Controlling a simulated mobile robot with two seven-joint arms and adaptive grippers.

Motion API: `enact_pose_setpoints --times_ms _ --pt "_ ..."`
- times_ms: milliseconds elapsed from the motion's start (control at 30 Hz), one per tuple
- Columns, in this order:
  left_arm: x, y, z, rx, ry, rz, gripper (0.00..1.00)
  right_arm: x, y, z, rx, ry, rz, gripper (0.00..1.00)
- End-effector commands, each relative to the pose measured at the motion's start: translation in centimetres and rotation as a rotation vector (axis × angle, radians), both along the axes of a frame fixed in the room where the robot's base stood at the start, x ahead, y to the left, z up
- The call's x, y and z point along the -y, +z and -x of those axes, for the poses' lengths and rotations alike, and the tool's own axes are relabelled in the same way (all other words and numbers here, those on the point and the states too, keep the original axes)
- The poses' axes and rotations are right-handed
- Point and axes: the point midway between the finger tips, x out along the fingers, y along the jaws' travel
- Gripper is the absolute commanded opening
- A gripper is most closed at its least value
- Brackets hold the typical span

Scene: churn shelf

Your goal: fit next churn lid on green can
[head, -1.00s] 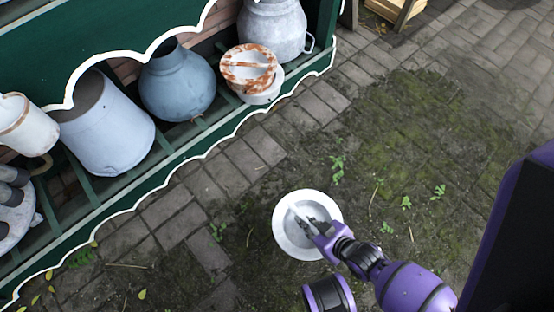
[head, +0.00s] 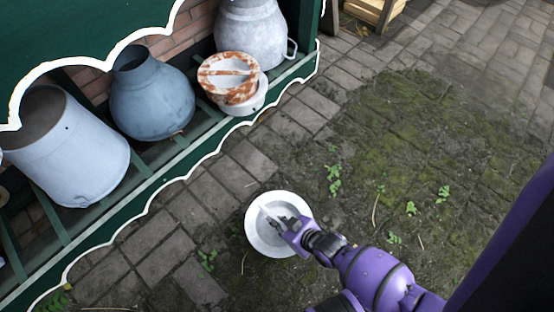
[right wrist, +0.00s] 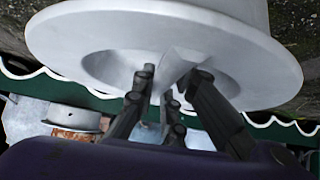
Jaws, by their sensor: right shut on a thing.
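My right gripper (head: 288,226) is shut on a white round lid (head: 257,240), gripping it at the ridge in its dished middle. The lid is held out over the paving, apart from the shelf and its cans. In the right wrist view the lid (right wrist: 65,40) fills the top, with the dark fingers (right wrist: 170,95) at its central ridge. No can looks plainly green; a rounded blue-grey can (head: 152,100) with a dark open mouth stands on the shelf, left of a rust-stained white lid (head: 228,78). My left gripper is not in view.
The green shelf (head: 150,178) with a white scalloped edge runs along the left. A tapered pale can (head: 75,155) and a grey can with a handle (head: 252,35) stand on it. A wooden crate (head: 372,12) is at the back. The mossy paving (head: 400,130) is mostly clear.

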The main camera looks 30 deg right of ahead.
Motion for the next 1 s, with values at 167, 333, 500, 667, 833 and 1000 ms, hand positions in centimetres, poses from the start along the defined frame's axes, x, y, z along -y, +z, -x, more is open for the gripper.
enact_pose_setpoints --times_ms 167,333,500,667,833,1000 --pt "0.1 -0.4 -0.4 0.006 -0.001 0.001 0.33 -0.2 -0.6 -0.8 0.006 0.0 -0.002 0.0" --pt "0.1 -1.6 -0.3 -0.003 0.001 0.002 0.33 -0.3 -3.0 -1.1 0.002 0.0 -0.001 0.0" --pt "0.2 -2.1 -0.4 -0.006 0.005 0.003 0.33 -0.3 -4.0 -1.2 0.006 0.0 -0.001 0.0" --pt "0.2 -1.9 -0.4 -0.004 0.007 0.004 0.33 -0.3 -3.9 -1.1 0.006 0.0 -0.001 0.0" --pt "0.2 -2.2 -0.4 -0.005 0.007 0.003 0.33 -0.3 -4.3 -1.1 0.006 0.0 -0.001 0.0" --pt "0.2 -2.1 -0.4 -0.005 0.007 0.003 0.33 -0.3 -4.4 -0.9 0.001 0.001 0.0 0.31"
